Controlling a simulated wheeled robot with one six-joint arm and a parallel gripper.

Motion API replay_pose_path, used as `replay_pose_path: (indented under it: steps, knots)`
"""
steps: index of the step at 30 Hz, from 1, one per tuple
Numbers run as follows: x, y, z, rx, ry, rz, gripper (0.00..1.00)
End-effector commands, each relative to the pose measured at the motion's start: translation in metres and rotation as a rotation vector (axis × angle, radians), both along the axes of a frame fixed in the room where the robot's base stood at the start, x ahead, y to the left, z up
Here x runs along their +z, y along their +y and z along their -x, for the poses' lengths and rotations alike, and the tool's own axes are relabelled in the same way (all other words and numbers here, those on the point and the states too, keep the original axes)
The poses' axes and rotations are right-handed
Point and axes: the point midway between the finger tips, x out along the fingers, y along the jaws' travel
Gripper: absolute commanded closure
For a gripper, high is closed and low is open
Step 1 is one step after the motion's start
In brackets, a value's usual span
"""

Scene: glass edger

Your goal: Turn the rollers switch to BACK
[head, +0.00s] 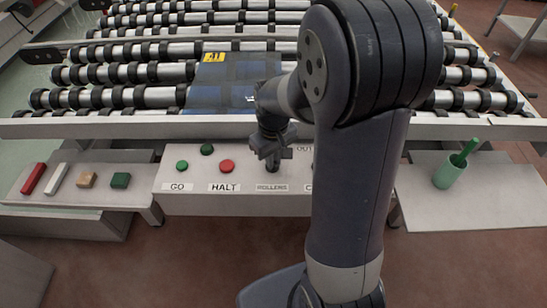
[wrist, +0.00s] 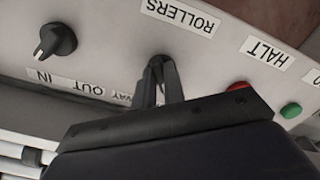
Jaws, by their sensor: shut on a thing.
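My gripper (head: 272,152) points down at the rollers switch on the front panel, above the ROLLERS label (head: 272,188). In the wrist view its two dark fingers (wrist: 159,78) are shut on the dark knob of the rollers switch (wrist: 157,61). The fingers hide most of the knob, so I cannot tell which way it points. The ROLLERS label (wrist: 184,16) appears upside down there. A position label ending in WAY (wrist: 113,88) is partly covered by my gripper. I cannot see a BACK label.
A second knob (wrist: 53,41) with a white pointer sits beside it. The HALT button (head: 227,166) and GO button (head: 182,165) are left of my gripper. A blue sheet (head: 235,83) lies on the rollers. A green cup (head: 450,174) stands on the right shelf.

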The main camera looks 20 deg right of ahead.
Motion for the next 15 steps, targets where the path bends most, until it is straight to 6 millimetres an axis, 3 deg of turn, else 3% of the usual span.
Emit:
replay_pose_path:
  steps: [6, 7, 15]
  knots:
    - [0.0010, 0.0000, -0.0009, 0.002, -0.003, 0.001, 1.00]
    - [0.0010, 0.0000, -0.0009, 0.002, -0.003, 0.001, 0.88]
    - [0.0005, 0.0000, -0.0004, 0.001, -0.001, 0.001, 0.67]
